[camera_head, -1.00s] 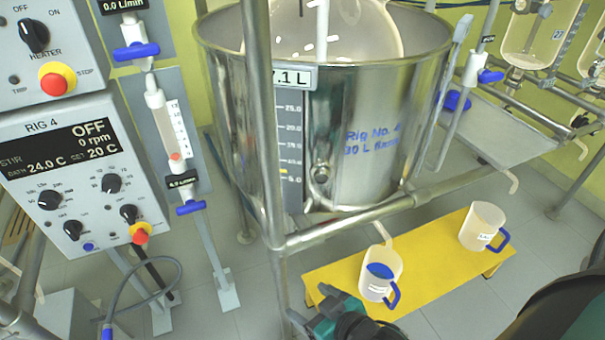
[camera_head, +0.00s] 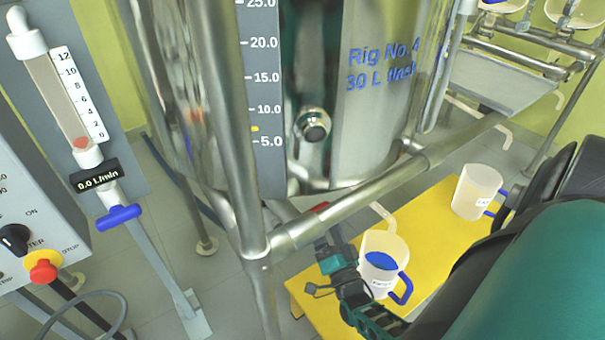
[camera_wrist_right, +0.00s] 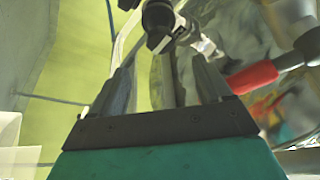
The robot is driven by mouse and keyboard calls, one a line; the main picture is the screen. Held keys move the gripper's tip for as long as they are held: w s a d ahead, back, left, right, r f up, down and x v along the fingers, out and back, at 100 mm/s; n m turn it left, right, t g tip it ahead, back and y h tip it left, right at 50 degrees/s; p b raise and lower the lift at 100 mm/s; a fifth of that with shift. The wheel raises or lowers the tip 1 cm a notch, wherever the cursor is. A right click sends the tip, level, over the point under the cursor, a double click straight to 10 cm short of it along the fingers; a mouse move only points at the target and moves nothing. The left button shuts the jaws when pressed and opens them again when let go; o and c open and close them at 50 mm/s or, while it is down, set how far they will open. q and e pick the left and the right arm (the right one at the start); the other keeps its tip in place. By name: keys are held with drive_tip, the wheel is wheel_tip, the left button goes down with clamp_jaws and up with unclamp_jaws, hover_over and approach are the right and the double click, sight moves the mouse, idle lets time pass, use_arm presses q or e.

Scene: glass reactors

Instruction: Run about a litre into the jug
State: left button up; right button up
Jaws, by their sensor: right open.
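A translucent jug (camera_head: 389,245) with a blue handle stands on the yellow bench, with a blue patch inside it. A pale outlet tube (camera_head: 382,212) ends just above its back rim. A second jug (camera_head: 476,190) stands further right. The steel vessel (camera_head: 365,130) carries a litre scale. A red handle (camera_head: 319,207) shows under the frame rail. My right gripper (camera_head: 326,236) is just below this handle, left of the near jug. In the right wrist view, its fingers (camera_wrist_right: 165,82) are open, and the red handle (camera_wrist_right: 252,77) lies outside them on the right. My left gripper is not in view.
The steel frame rail (camera_head: 385,190) crosses above the yellow bench (camera_head: 425,225). A flow meter (camera_head: 62,100) with a blue valve handle (camera_head: 118,217) stands left, reading 0.0 L/min. My right arm covers the lower right. Floor shows between the frame post and flow-meter stand.

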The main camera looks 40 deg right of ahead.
drive_tip(key=b+x, duration=0.2)
drive_tip(key=x, duration=1)
drive_tip(key=shift+r, duration=0.1)
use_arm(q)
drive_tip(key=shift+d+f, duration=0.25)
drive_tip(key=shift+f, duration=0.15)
use_arm(e)
drive_tip(key=shift+w+r, duration=0.1)
drive_tip(key=shift+w, duration=0.2)
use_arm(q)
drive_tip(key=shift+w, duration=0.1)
use_arm(e)
drive_tip(key=shift+c, duration=0.2)
drive_tip(key=c, duration=0.9)
drive_tip(key=shift+c, duration=0.2)
drive_tip(key=shift+n, duration=0.4)
